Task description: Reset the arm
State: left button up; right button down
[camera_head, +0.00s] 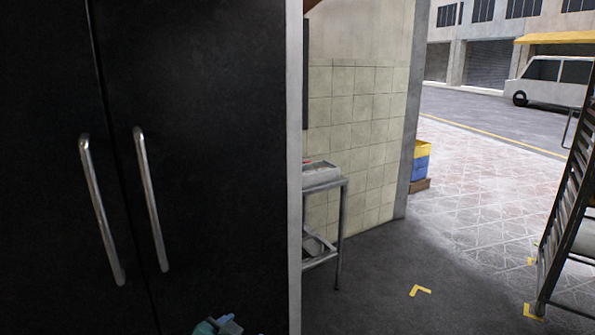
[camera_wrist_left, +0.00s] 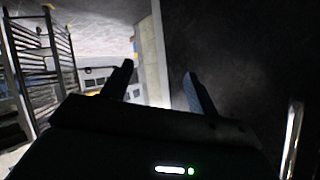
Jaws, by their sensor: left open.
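My left gripper (camera_wrist_left: 159,84) shows in the left wrist view with its two dark fingers spread apart and nothing between them. The fingers are close to the dark door face (camera_wrist_left: 240,55), which fills the right of that view. A metal handle (camera_wrist_left: 292,140) stands at the lower right there, to the side of the gripper and apart from the fingers. In the head view, a small teal and grey part shows at the bottom edge, too cut off to tell. My right gripper is in neither view.
Black double doors (camera_head: 215,90) with a left handle (camera_head: 101,210) and a right handle (camera_head: 150,200) fill the left of the head view. A metal table (camera_head: 325,187) stands by the tiled wall (camera_head: 350,110). A rack (camera_head: 568,220) is at right.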

pick_arm(q)
jog(key=s+a+f+n, duration=0.1)
jog(key=s+f, duration=0.3)
jog(key=s, duration=0.4)
jog(key=s+f+n+g, duration=0.1)
jog(key=s+f, duration=0.3)
jog(key=s, duration=0.4)
jog(key=s+a+f+n, duration=0.1)
jog(key=s+f, duration=0.3)
jog(key=s, duration=0.4)
jog(key=shift+a+f+n, duration=0.2)
jog(key=shift+a+n, duration=0.15)
jog(key=shift+n, duration=0.25)
